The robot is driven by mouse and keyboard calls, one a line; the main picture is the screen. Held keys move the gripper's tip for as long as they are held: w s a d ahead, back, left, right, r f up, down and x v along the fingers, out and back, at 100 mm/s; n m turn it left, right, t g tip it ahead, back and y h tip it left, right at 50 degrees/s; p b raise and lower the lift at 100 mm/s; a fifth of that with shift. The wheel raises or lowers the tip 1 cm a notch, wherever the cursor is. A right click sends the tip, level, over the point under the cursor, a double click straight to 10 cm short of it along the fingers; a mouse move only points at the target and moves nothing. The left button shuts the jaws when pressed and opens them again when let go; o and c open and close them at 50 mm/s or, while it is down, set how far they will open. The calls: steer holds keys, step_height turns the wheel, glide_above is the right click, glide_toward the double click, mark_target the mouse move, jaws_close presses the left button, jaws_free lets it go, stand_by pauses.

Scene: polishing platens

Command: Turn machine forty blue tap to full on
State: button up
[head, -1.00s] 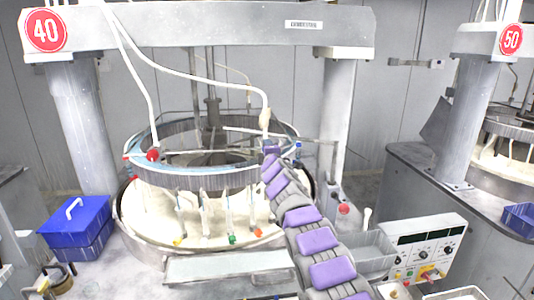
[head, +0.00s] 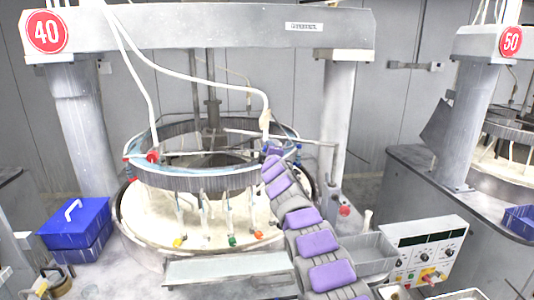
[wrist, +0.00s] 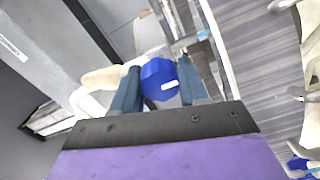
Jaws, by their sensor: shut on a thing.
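In the wrist view the blue tap (wrist: 158,76) is a faceted blue knob with a small white mark. It sits between the two dark blue fingers of my gripper (wrist: 160,88), which is shut on it. In the head view my gripper (head: 270,147) is at the right side of the raised ring on machine 40, under the red 40 sign (head: 46,32). My arm hides most of that spot. A small blue part (head: 298,147) shows just to its right; I cannot tell whether it is the held tap.
A red tap (head: 152,157) sits on the ring's left side. White hoses (head: 215,80) hang from the overhead beam (head: 210,27). Pillars flank the round platen. A blue box (head: 75,228) stands front left, a control panel (head: 425,250) front right. Machine 50 (head: 511,39) is farther right.

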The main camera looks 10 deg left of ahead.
steer(key=o, duration=1.1)
steer(key=shift+w+d+f, duration=0.1)
steer(key=shift+d+f, duration=0.1)
steer(key=shift+f, duration=0.05)
steer(key=shift+c, duration=0.2)
steer(key=shift+r, duration=0.1)
steer(key=shift+s+b, duration=0.25)
steer(key=shift+b, duration=0.15)
steer(key=b+v, duration=0.9)
steer(key=v, duration=0.7)
steer(key=shift+s, duration=0.4)
steer(key=shift+d, duration=0.1)
